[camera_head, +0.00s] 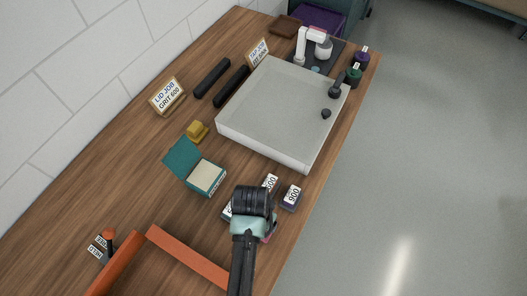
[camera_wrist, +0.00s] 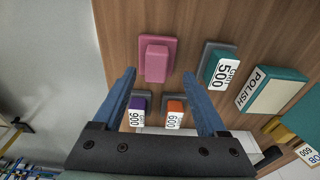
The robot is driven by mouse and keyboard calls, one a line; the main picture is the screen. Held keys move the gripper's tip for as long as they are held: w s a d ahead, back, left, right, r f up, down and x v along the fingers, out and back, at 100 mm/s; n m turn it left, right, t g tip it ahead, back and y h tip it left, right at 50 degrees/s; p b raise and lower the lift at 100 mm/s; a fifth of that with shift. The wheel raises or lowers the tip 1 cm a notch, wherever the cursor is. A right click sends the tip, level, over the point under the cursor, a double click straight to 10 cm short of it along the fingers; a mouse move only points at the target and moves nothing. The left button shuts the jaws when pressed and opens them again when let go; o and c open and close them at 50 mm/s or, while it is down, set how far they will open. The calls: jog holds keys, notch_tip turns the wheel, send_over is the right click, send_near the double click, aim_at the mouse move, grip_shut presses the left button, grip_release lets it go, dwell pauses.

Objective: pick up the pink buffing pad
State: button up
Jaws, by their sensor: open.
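The pink buffing pad (camera_wrist: 154,60), a pink block with a raised narrower grip on a flat base, sits on the wooden counter in the upper middle of the wrist view. My gripper (camera_wrist: 159,74) is open and empty. Its two blue fingers show apart, with the pad's grip between and slightly beyond their tips in the picture. I cannot tell how high the fingers are above the pad. In the head view my arm covers most of the pad; only a small pink edge (camera_head: 267,239) shows beside it.
Close by stand a green block labelled 500 (camera_wrist: 218,72), an orange-topped 600 block (camera_wrist: 175,108), a purple 900 block (camera_wrist: 138,104) and a teal box marked POLISH (camera_wrist: 246,92). An orange-red frame (camera_head: 185,258) is at front left.

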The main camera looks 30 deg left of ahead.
jog(key=f, duration=0.2)
jog(key=f+p, duration=0.1)
jog(key=shift+w+d, duration=0.3)
jog(key=shift+w+f, duration=0.1)
jog(key=shift+f, duration=0.7)
grip_shut()
